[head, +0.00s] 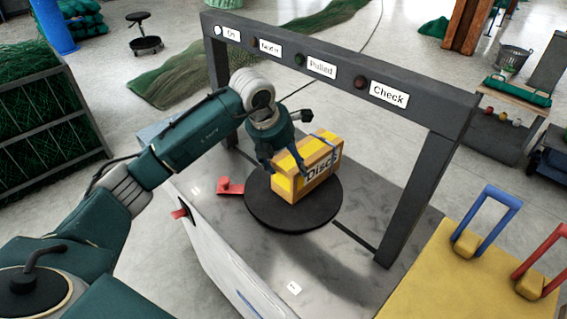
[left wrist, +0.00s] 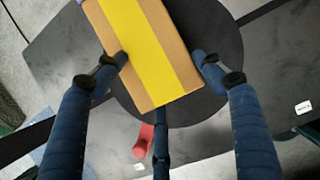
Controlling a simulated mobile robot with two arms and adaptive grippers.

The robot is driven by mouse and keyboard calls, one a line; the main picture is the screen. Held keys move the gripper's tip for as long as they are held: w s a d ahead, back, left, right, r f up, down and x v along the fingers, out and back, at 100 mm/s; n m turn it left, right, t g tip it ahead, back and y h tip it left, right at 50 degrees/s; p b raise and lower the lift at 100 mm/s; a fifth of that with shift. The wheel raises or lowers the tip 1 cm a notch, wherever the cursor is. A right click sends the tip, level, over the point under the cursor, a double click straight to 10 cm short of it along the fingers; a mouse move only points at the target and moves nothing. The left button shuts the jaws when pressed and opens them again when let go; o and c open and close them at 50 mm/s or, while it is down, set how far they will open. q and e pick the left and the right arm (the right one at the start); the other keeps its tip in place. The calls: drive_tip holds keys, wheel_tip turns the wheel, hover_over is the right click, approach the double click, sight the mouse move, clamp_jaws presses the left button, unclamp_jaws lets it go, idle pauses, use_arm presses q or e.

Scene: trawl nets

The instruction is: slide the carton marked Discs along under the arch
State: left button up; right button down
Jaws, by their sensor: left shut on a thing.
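The carton marked Discs (head: 308,171) is orange-brown with a yellow stripe and stands on a round black plate (head: 290,222). The plate lies on the grey table between the posts of the dark grey arch (head: 400,195). My left gripper (head: 287,163) reaches down onto the carton from the left and is shut on it. In the left wrist view the carton (left wrist: 150,45) lies between the gripper's (left wrist: 162,70) two blue side fingers, with a third finger at its near end. Part of the carton's top is hidden in the head view. My right gripper is not in view.
The arch beam bears labels, including On, Pulled and Check (head: 389,94), with a pale lamp beside On and darker lamps beside the others. A red piece (head: 230,187) sits left of the plate. A yellow surface (head: 430,285) with blue and red handles stands at right.

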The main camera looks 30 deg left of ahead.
use_arm(q)
drive_tip(key=shift+d+f, duration=0.2)
drive_tip(key=o, duration=1.8)
drive_tip(key=shift+w+f, duration=0.1)
drive_tip(key=shift+w, duration=0.15)
drive_tip(key=shift+c, duration=0.2)
drive_tip(key=shift+w+f, duration=0.1)
drive_tip(key=shift+w, duration=0.15)
drive_tip(key=shift+s+a+r, duration=0.1)
drive_tip(key=shift+s+r, duration=0.1)
drive_tip(key=shift+r, duration=0.15)
drive_tip(key=v, duration=1.1)
drive_tip(key=shift+r, duration=0.1)
